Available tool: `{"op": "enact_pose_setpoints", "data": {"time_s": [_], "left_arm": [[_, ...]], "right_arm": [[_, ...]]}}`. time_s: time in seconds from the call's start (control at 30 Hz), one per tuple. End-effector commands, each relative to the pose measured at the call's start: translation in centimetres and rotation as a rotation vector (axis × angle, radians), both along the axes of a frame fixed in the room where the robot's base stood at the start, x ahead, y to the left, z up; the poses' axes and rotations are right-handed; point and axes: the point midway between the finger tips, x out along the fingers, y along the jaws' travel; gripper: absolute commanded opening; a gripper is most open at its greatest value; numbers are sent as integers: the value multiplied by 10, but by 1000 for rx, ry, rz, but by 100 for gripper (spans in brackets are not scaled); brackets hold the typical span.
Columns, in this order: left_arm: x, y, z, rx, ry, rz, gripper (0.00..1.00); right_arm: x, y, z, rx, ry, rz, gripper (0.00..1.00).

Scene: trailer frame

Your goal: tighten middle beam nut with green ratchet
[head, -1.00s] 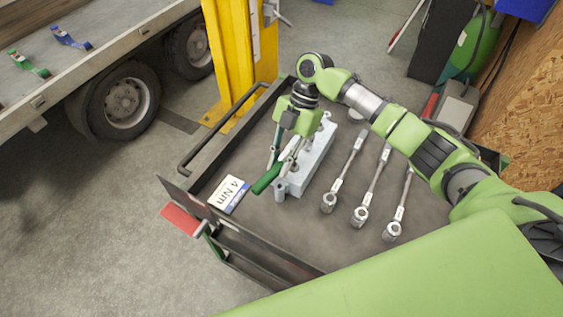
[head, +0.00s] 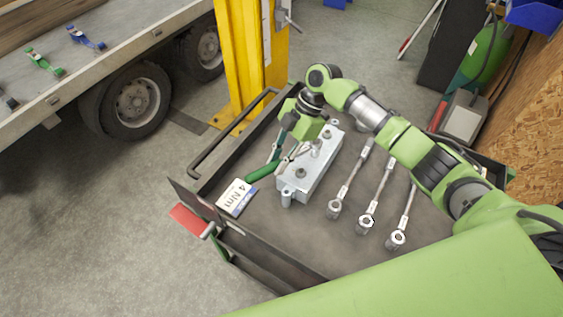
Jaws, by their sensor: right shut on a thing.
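My right gripper (head: 285,143) is above the left side of the grey metal block (head: 318,177), shut on the green ratchet (head: 262,172). The ratchet's green handle points down-left toward the card. Part of the ratchet is hidden by the gripper, and I cannot tell whether its head touches anything. The block lies on the cart top, with bolt heads or nuts along its upper face: a near one (head: 300,173), a taller one in the middle (head: 316,148) and a far one (head: 326,133). My left gripper is not in view.
The cart (head: 270,233) has raised rims and a side handle. A yellow post (head: 250,62) and a trailer (head: 90,75) stand behind.

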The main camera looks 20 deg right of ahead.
Motion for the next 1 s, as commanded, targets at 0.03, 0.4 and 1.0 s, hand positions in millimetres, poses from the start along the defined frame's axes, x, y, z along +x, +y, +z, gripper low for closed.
{"op": "enact_pose_setpoints", "data": {"time_s": [0.03,0.4,1.0], "left_arm": [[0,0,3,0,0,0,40],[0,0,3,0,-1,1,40],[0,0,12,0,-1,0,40]], "right_arm": [[2,1,2,1,0,-17,0],[5,1,1,1,0,-40,0],[24,5,1,2,0,-191,0]]}}
